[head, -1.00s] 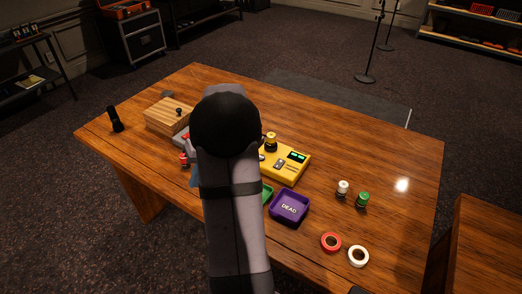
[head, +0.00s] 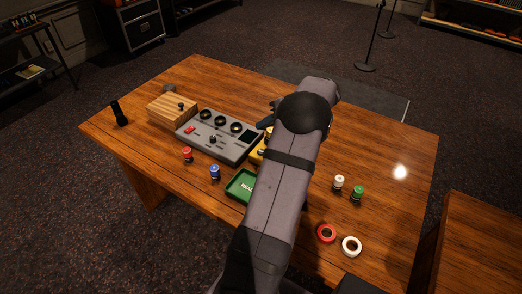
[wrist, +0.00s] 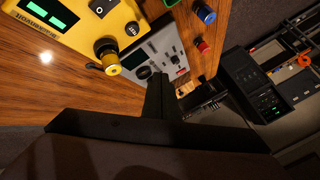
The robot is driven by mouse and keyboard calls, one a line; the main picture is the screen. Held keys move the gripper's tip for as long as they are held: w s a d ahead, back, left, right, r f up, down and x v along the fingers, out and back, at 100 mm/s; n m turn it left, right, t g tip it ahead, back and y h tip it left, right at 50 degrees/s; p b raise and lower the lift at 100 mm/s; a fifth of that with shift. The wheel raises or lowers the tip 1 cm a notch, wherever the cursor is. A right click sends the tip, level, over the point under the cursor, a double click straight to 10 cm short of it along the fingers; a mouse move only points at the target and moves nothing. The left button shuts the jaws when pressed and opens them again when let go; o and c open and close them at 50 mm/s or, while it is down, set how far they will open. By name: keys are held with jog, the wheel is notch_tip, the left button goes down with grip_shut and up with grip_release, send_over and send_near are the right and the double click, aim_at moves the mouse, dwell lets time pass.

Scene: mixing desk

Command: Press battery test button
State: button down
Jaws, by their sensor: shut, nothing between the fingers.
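A yellow-and-black battery (wrist: 107,54) stands at the tester's edge. In the head view only a sliver of the tester (head: 257,156) shows beside my arm. I cannot tell which control is the test button. My gripper (wrist: 161,80) is shut and empty, to the right of the tester in the wrist view and apart from it. Its fingers are mostly hidden by my arm in the head view.
A grey mixer (head: 216,139) lies left of the tester, behind a red battery (head: 187,154) and a blue battery (head: 215,172). A green tray (head: 231,196) sits in front. White (head: 339,182) and green (head: 358,193) batteries and two tape rolls (head: 326,233) stand right. The table's right back is clear.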

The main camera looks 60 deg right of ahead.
jog(key=shift+f, duration=0.2)
notch_tip(320, 180, down, 7)
jog(key=b, duration=0.3)
jog(key=shift+f+b, duration=0.75)
jog(key=shift+b, duration=0.1)
jog(key=shift+f+b, duration=0.8)
jog(key=shift+b, duration=0.4)
dwell(2.5)
jog(key=shift+r, duration=0.85)
jog(key=shift+p, duration=0.3)
jog(key=shift+r+p, duration=1.05)
jog(key=shift+r, duration=1.45)
